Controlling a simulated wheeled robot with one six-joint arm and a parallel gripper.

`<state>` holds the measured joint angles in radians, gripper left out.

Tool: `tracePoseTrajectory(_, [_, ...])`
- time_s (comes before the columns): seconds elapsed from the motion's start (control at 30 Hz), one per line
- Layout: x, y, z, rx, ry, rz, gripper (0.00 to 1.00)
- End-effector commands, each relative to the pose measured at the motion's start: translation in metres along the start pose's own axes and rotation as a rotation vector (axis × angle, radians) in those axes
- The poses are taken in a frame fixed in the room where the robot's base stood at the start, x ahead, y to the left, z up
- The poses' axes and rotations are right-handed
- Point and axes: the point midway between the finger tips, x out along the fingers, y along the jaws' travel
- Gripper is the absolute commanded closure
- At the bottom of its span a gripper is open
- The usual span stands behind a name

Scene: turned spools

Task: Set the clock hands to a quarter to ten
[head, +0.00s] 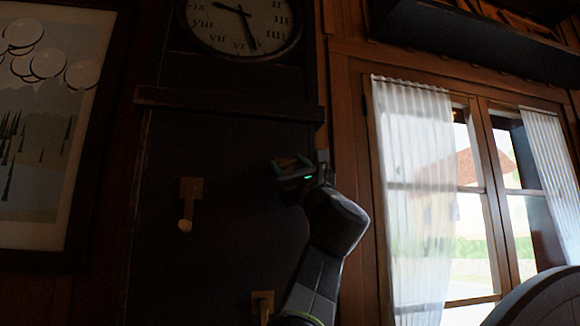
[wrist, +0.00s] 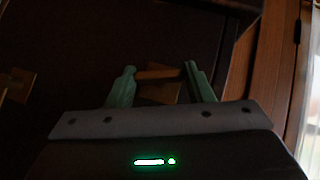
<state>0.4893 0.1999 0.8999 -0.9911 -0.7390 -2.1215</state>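The clock dial (head: 262,20) is at the top of the head view, its upper part cut off. One hand (head: 229,9) points up-left, toward the IX side. A longer hand (head: 249,33) points down, between V and VI. My gripper (head: 281,166) is in front of the dark case, below and right of the dial. In the wrist view its green fingers (wrist: 160,71) stand wide apart. A brass-brown bar (wrist: 160,74) spans across between the fingertips, in front of a brass plate (wrist: 166,91). Whether the fingers touch the bar is unclear.
A brass lever (head: 187,205) hangs down from a plate on the dark case (head: 225,240), left of my gripper. Another brass fitting (head: 262,301) is lower, partly hidden by my arm. A ledge (head: 230,105) crosses the case below the dial. A curtained window (head: 415,160) is right.

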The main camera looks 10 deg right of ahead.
Motion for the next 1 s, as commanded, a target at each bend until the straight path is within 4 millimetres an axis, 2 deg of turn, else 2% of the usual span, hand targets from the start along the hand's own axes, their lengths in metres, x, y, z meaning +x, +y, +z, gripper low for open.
tracePoseTrajectory(0.03, [-0.0001,0.0,0.0,0.0,0.0,0.0,0.7])
tracePoseTrajectory(0.07, [-0.0001,0.0001,0.0,0.0,0.0,0.0,0.76])
tracePoseTrajectory(0.47, [-0.0017,0.0029,-0.0013,0.047,-0.002,-0.047,0.76])
tracePoseTrajectory(1.0, [-0.0018,0.0085,-0.0009,0.368,-0.005,-0.361,0.76])
